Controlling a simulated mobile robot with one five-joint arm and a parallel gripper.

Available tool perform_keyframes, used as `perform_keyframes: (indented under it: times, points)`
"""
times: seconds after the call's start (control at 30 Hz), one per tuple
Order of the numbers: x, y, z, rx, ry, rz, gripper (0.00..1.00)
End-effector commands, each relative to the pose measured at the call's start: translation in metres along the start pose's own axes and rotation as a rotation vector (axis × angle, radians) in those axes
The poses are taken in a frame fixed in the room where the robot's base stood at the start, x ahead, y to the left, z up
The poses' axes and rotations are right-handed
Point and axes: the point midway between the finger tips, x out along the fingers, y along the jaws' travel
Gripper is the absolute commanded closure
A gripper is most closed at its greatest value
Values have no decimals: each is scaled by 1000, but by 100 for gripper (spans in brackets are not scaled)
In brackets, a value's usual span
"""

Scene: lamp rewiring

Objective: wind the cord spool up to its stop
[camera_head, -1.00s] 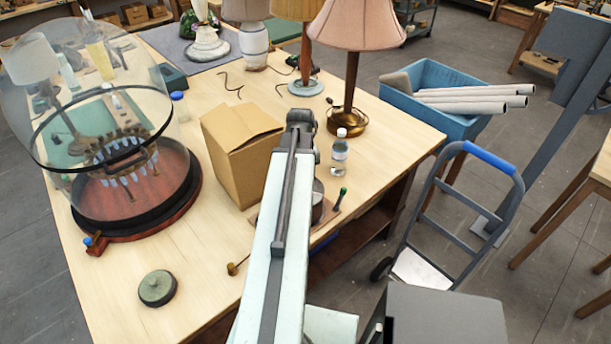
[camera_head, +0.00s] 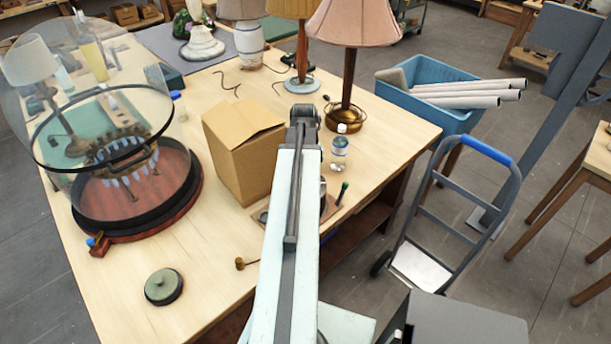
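A board (camera_head: 331,210) lies near the right edge of the table, half hidden behind my arm. A grey drum (camera_head: 323,193), which may be the cord spool, shows as a thin sliver on it.
A cardboard box (camera_head: 243,155) stands left of my arm, and a small clear bottle (camera_head: 340,150) right of it. A glass dome (camera_head: 150,130) is at the left; a round green lid (camera_head: 163,287) lies at the front. Lamps (camera_head: 348,100) stand behind. A hand truck (camera_head: 448,215) stands right of the table.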

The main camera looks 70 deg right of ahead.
Motion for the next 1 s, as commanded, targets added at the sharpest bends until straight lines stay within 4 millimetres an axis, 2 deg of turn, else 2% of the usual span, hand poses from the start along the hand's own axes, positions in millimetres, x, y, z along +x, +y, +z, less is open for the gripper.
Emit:
perform_keyframes:
  times: [0.03, 0.7, 0.73, 0.77, 0.8, 1.0]
  points:
    - [-1, -4, 5, 2, -15, -9, 100]
    - [0, -3, 6, 1, -15, -8, 100]
    - [0, -3, 6, 1, -15, -8, 62]
    - [0, -3, 6, 1, -15, -8, 54]
    - [0, -2, 5, 0, -15, -7, 49]
    - [0, -1, 4, -1, -12, -5, 49]
